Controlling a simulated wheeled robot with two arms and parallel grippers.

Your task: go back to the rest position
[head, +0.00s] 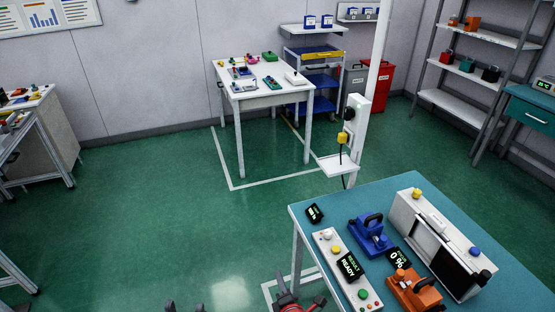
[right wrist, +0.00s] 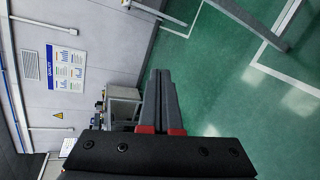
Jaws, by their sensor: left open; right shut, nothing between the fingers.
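My left gripper (head: 184,307) shows only as two dark fingertips at the bottom edge of the head view. They are apart, with nothing between them. My right gripper (head: 288,294) is at the bottom edge, just left of the teal-topped table (head: 385,200). Its dark fingers with red parts are together and empty. The right wrist view shows the same fingers (right wrist: 160,73) closed against each other, with green floor and a grey wall beyond. The rest of both arms is hidden below the head view.
The teal table holds a blue device (head: 371,238), an orange device (head: 414,292), a button panel (head: 334,262) and a large white unit (head: 432,235). A white post (head: 368,90) rises behind it. A white table (head: 262,92) stands further back. Green floor at left is clear.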

